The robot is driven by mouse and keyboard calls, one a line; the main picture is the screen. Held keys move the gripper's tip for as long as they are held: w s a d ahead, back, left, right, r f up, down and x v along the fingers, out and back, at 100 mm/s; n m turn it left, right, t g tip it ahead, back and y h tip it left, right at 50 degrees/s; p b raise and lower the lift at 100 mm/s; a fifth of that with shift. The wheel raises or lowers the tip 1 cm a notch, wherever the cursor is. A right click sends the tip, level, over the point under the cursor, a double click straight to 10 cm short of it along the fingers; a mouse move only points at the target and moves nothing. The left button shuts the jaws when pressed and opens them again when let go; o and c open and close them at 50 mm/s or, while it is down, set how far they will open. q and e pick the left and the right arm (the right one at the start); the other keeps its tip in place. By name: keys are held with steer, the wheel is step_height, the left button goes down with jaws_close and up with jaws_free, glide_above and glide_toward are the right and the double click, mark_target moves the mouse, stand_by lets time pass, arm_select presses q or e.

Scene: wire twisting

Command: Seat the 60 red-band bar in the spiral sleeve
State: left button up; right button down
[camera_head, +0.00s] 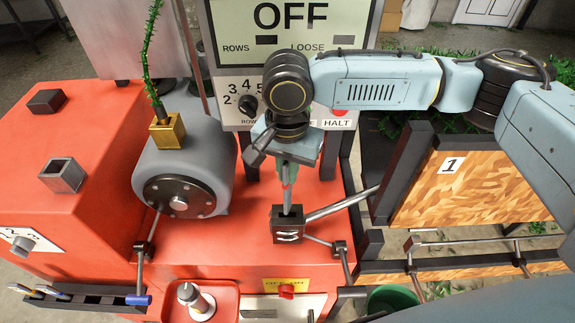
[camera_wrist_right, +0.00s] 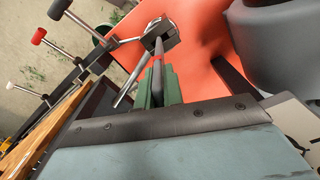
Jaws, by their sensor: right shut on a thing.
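My right gripper (camera_head: 286,172) points down and is shut on a slim grey bar (camera_head: 287,203) with a little red showing near the jaws. The bar stands about upright below the fingers. Its lower end meets the top of a dark block with a pale wavy mark (camera_head: 288,236), which looks like the spiral sleeve; how deep the bar sits is hidden. In the right wrist view the green fingers (camera_wrist_right: 158,88) close around the bar, with the dark sleeve block (camera_wrist_right: 161,38) just beyond the tips. The bar's number is not legible. My left gripper is not in view.
A grey motor drum (camera_head: 185,150) stands left of the sleeve, below a brass block (camera_head: 167,131) with a green bristly strand. A dark rack (camera_head: 85,298) lies at lower left, a red tray with a metal cylinder (camera_head: 195,302) at front. Metal rods and wooden panel (camera_head: 460,185) stand right.

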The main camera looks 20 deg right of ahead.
steer(key=shift+f, duration=0.3)
steer(key=c, duration=1.5)
jaws_free()
steer(key=shift+w+r, duration=0.1)
steer(key=shift+r, duration=0.2)
step_height(320, 180, up, 13)
steer(key=shift+f, duration=0.2)
